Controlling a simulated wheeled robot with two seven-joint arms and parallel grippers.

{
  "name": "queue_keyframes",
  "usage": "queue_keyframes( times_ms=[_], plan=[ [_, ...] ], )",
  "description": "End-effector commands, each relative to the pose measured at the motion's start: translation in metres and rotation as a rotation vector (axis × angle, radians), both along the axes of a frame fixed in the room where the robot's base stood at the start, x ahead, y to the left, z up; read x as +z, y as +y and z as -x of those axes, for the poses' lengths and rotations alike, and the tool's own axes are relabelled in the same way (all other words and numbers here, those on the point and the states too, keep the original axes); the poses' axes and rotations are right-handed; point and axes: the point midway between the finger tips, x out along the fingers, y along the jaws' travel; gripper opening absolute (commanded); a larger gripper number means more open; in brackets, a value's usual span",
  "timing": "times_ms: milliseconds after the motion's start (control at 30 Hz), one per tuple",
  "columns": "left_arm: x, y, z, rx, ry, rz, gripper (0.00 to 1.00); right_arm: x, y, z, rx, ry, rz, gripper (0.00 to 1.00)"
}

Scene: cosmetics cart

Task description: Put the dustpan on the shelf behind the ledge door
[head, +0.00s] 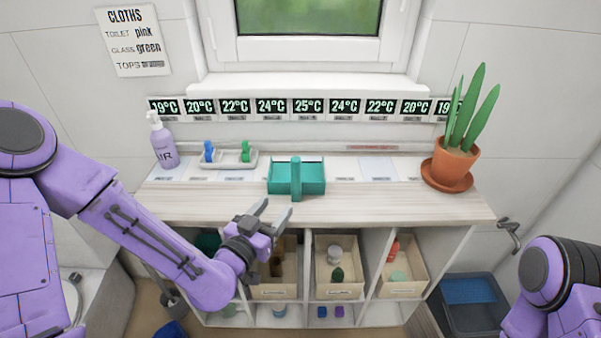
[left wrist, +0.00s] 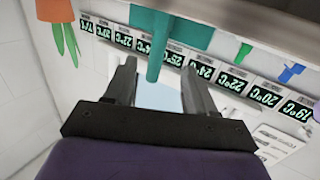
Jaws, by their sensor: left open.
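The teal dustpan (head: 312,176) lies on the wooden top of the cabinet, near its middle, with its handle toward me. My left gripper (head: 272,212) is open and empty, in front of the cabinet's top edge, a little left of and nearer than the handle. In the left wrist view the dustpan (left wrist: 190,32) shows upside down, and its handle (left wrist: 158,55) appears between the open fingers, apart from them. I cannot make out a ledge door. Several open shelf compartments (head: 371,240) are below the top. My right gripper is out of view.
A potted plant (head: 453,165) stands at the right end. Bins (head: 340,290) fill some compartments. A window and temperature labels are behind.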

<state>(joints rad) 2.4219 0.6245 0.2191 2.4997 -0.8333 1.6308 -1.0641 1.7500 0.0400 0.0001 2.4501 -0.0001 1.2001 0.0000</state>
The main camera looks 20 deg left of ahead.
Motion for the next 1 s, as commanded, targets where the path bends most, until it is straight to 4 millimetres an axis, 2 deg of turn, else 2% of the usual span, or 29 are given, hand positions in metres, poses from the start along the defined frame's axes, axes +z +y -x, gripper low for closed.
queue_keyframes(
  times_ms=[133, 300, 467, 600, 700, 967, 1000],
  plan=[
    [0.017, -0.004, -0.014, -0.008, -0.057, -0.014, 0.55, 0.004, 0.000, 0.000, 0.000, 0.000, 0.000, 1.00],
    [0.017, -0.011, -0.045, -0.010, -0.054, -0.017, 0.55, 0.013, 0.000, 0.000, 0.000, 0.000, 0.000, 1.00],
    [0.018, -0.014, -0.063, -0.008, -0.051, -0.014, 0.55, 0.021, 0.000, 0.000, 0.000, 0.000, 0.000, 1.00],
    [0.021, -0.018, -0.089, -0.007, -0.050, -0.016, 0.55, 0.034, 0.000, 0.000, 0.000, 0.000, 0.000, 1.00],
    [0.019, -0.020, -0.102, -0.006, -0.050, -0.015, 0.55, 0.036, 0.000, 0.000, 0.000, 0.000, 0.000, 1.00],
    [0.017, -0.021, -0.106, -0.007, -0.050, -0.014, 0.55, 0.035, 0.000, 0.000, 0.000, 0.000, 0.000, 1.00],
    [0.017, -0.021, -0.106, -0.007, -0.050, -0.014, 0.42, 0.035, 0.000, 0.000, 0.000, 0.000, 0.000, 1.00]
  ],
)
